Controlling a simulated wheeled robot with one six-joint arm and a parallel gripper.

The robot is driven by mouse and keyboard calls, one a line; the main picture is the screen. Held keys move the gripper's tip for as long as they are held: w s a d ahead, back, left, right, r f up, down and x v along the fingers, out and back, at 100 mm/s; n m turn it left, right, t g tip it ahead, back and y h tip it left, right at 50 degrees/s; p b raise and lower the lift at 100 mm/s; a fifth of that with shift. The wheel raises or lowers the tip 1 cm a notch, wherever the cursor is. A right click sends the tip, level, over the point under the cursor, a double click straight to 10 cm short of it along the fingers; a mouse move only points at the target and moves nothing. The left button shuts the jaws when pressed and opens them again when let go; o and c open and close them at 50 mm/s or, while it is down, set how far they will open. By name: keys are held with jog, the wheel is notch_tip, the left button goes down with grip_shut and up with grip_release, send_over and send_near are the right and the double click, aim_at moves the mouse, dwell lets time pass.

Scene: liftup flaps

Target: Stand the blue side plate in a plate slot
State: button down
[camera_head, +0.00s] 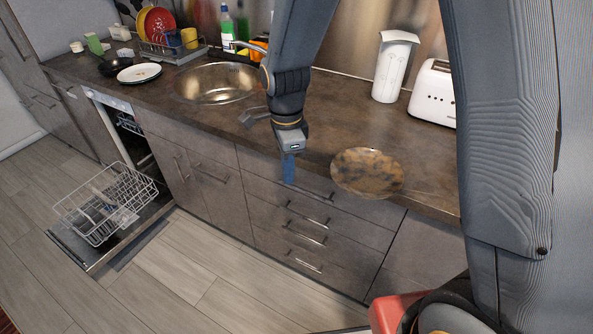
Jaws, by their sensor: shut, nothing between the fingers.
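My gripper (288,166) hangs in front of the counter edge, above the drawers, pointing down. It is shut. A narrow blue piece shows at its lower end; it looks like the closed fingers, with no plate seen between them. I cannot make out a blue side plate in this view. A dish rack (176,54) stands at the back left of the counter with a red plate (158,24) and a yellow plate upright in it. The open dishwasher's wire basket (105,203) is pulled out at the lower left; its slots are too small to tell.
A mottled brown plate (367,173) lies on the counter (330,120) right of my gripper. The sink (218,84) is left. A white toaster (434,93) and a white canister (394,68) stand behind. A white plate (139,73) and dark pan (114,66) lie far left.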

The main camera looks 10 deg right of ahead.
jog(key=c, duration=1.9)
grip_release()
jog(key=shift+s+d+r, duration=0.1)
jog(key=shift+d+r, duration=0.05)
jog(key=shift+d, duration=0.1)
jog(key=shift+o, duration=0.2)
jog(key=s+d+r+n, duration=0.3)
jog(key=s+d+n, duration=0.2)
jog(key=d+n, duration=0.2)
jog(key=s+d+r+n+t, duration=0.1)
jog(key=s+d+r+n, duration=0.1)
jog(key=s+d+n, duration=0.3)
jog(key=shift+s+d+r+n, duration=0.25)
jog(key=shift+d+r+n, duration=0.15)
jog(key=shift+d+n, duration=1.35)
jog(key=shift+a+n, duration=0.25)
